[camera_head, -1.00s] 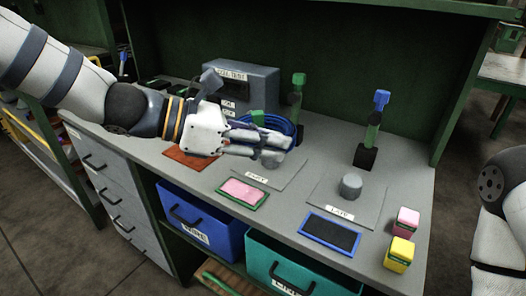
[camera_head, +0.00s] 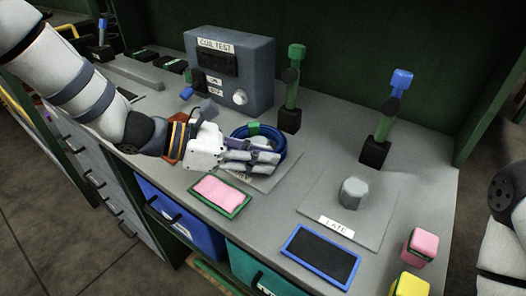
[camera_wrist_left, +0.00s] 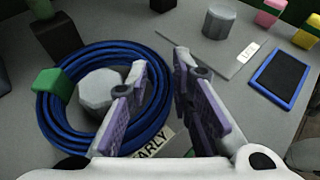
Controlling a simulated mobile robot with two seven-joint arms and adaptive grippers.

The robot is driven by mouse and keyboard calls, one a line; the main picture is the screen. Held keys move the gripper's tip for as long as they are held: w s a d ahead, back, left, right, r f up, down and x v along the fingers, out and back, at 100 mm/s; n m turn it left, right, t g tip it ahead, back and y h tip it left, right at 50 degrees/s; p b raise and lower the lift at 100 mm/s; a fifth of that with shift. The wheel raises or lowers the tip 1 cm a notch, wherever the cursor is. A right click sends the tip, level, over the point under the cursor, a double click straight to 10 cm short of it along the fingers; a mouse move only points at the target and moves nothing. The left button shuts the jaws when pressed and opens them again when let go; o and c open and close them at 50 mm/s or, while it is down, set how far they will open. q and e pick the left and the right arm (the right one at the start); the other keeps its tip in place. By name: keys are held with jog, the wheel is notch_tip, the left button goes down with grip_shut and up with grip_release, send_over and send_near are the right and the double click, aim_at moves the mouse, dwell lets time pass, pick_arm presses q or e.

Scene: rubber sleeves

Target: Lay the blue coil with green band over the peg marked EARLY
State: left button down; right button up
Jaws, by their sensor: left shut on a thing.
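The blue coil (camera_head: 280,147) with its green band (camera_head: 254,128) is at the EARLY station. In the left wrist view the coil (camera_wrist_left: 60,125) rings the grey EARLY peg (camera_wrist_left: 100,93), whose top shows inside the loop. The EARLY label (camera_wrist_left: 153,146) is beside it. In the head view my fingers hide this peg. My left gripper (camera_head: 276,160) has one finger inside the loop and one outside, shut on the coil's near right side; it also shows in the left wrist view (camera_wrist_left: 165,80). My right gripper is out of view.
The LATE peg (camera_head: 353,193) stands bare on its plate to the right. Posts with a green top (camera_head: 296,52) and a blue top (camera_head: 401,80) rise behind. The coil test box (camera_head: 230,70) is behind left. Pink (camera_head: 421,246) and yellow (camera_head: 410,285) blocks stand front right.

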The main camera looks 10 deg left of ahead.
pick_arm(q)
jog(key=shift+w+r, duration=0.25)
jog(key=shift+w, duration=0.15)
jog(key=shift+f, duration=0.5)
jog(key=c, duration=1.7)
grip_release()
jog(key=shift+s, duration=0.1)
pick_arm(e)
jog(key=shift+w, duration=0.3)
pick_arm(q)
jog(key=shift+r, duration=0.4)
jog(key=p+v, duration=0.1)
jog(key=v, duration=1.1)
jog(key=shift+p, duration=0.35)
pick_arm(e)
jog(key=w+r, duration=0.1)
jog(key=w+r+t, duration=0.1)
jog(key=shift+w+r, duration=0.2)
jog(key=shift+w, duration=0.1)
